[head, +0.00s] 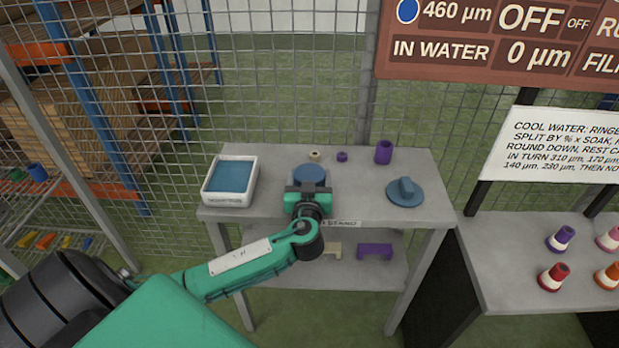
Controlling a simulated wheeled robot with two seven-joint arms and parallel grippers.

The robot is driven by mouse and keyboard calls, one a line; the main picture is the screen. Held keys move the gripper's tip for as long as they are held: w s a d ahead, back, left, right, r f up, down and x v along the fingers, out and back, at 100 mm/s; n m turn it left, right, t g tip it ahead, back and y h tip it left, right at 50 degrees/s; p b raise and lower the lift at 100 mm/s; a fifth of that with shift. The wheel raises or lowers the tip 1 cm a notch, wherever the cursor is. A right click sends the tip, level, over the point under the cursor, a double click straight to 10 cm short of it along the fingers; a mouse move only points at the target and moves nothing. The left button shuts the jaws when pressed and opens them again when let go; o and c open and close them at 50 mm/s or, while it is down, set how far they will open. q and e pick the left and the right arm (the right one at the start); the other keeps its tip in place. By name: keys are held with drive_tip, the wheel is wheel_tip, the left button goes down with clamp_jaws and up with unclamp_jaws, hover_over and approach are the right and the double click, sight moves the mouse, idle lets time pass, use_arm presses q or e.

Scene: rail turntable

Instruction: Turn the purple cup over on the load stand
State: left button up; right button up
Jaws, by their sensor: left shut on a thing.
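The purple cup (383,153) stands upright at the back right of the load stand (350,200); its top end looks dark, but I cannot tell surely whether that is its opening. My left gripper (309,190) is over the middle of the stand, left of the cup and apart from it. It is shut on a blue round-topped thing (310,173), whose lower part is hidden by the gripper. I cannot tell whether that thing touches the stand. My right gripper is not in view.
A white tray with blue liquid (230,198) stands at the left. A blue lid-like disc with a knob (405,192) lies at the right. A cream ring (315,156) and a small purple ring (342,157) lie behind my gripper. A purple bracket (374,250) lies on the lower shelf.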

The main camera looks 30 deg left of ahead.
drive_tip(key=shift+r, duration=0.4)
use_arm(q)
drive_tip(key=shift+f+b, duration=0.6)
drive_tip(key=shift+b, duration=0.05)
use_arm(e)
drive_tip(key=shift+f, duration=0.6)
use_arm(q)
drive_tip(key=o, duration=1.1)
drive_tip(key=shift+o, duration=0.2)
drive_tip(key=b+v, duration=0.1)
drive_tip(key=v, duration=1.2)
drive_tip(key=shift+s+d+b, duration=0.25)
drive_tip(key=shift+s+b, duration=0.05)
drive_tip(key=shift+b, duration=0.05)
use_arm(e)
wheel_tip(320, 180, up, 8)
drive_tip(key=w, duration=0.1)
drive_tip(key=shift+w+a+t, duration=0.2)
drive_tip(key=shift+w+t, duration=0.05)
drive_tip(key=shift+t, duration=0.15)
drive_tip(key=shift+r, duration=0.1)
